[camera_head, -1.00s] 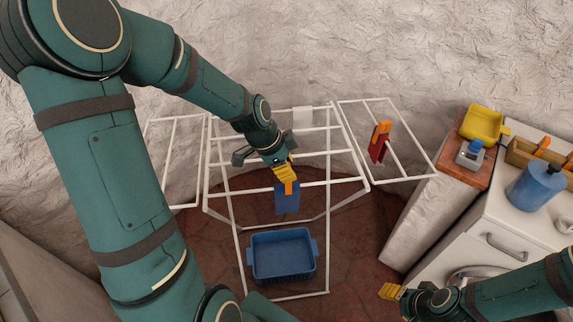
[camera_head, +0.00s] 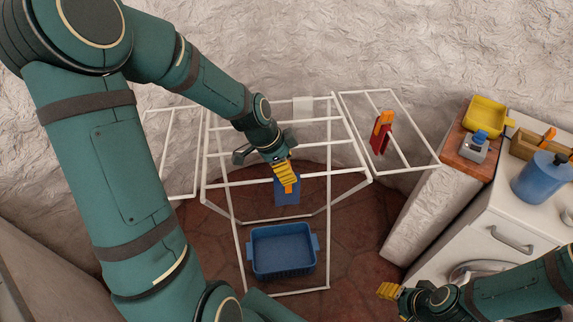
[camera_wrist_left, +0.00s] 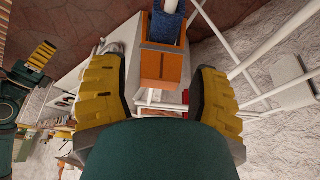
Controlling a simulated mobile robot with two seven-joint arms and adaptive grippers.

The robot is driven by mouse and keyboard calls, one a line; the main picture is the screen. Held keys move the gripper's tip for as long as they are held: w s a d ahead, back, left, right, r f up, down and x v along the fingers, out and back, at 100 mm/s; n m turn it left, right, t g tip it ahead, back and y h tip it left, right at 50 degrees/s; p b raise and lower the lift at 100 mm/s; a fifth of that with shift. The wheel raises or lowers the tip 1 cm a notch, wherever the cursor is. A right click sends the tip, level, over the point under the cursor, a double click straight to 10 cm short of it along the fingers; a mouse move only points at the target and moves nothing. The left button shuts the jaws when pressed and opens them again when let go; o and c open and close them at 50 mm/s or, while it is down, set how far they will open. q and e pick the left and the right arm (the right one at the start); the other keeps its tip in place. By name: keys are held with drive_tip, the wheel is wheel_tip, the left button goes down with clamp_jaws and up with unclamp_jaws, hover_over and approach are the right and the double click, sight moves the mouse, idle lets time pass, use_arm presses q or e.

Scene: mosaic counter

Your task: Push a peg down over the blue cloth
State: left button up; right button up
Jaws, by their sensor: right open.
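The blue cloth (camera_head: 287,198) hangs over a front rail of the white drying rack (camera_head: 330,181); in the left wrist view it shows at the top (camera_wrist_left: 164,28). An orange peg (camera_head: 288,188) is over the cloth's upper part at the rail and also shows in the left wrist view (camera_wrist_left: 165,68). Part of the peg is hidden by the fingers in the head view. My right gripper (camera_head: 388,291) is open and empty at the lower right.
A red cloth (camera_head: 380,142) with an orange peg (camera_head: 384,118) hangs on the rack's right wing. A blue basin (camera_head: 282,250) stands below the rack. A yellow tub (camera_head: 485,116), blue jug (camera_head: 541,178) and wooden box (camera_head: 526,148) are at the right.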

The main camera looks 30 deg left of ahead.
use_arm(q)
drive_tip(key=v, duration=1.2)
